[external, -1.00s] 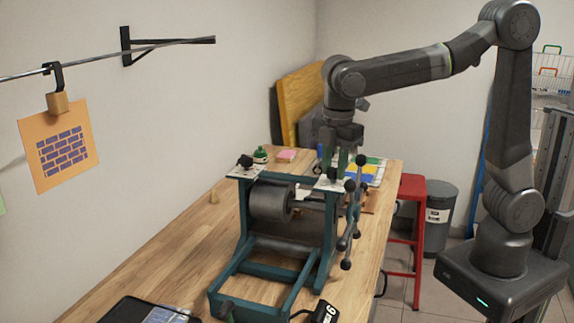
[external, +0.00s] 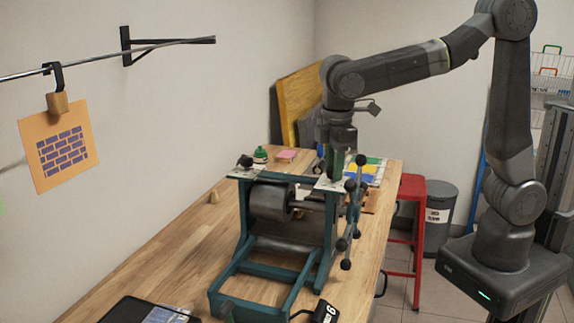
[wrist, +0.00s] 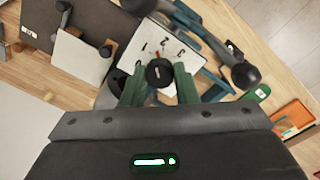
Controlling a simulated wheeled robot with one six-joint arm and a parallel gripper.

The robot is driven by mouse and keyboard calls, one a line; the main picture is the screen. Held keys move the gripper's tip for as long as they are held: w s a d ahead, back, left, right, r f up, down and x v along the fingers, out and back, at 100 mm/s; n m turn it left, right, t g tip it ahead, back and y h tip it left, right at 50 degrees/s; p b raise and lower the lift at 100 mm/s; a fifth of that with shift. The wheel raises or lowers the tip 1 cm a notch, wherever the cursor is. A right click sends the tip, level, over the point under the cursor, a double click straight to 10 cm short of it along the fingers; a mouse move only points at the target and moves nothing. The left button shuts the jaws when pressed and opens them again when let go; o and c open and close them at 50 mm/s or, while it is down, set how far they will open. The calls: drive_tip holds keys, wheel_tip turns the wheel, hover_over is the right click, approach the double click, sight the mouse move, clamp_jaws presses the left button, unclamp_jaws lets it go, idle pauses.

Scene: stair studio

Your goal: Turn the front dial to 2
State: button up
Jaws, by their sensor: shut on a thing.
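The front dial is a round black knob (wrist: 159,72) on a white scale plate (wrist: 140,38) with dark numbers and marks, of which a 2 seems to show near the middle. My gripper (wrist: 160,84) is shut on the knob, one green finger on each side. A small pale mark shows on the knob's top; I cannot tell which number it points to. In the external view my gripper (external: 337,168) reaches straight down onto the near right plate (external: 327,186) of the teal etching press (external: 328,235), and its fingers hide the dial.
A second black knob (external: 245,161) stands on the press's left plate. The spoked handwheel (external: 350,236) is close by, right of my gripper. A red stool (external: 412,188) and grey bin (external: 441,205) stand right.

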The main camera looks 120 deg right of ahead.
drive_tip(key=shift+m+p, duration=0.5)
drive_tip(key=shift+m, duration=1.6)
drive_tip(key=o, duration=1)
wheel_tip(320, 180, up, 14)
drive_tip(key=shift+w+a+b, duration=0.15)
drive_tip(key=shift+a+b, duration=0.1)
drive_tip(key=shift+b, duration=0.2)
drive_tip(key=shift+f, duration=0.2)
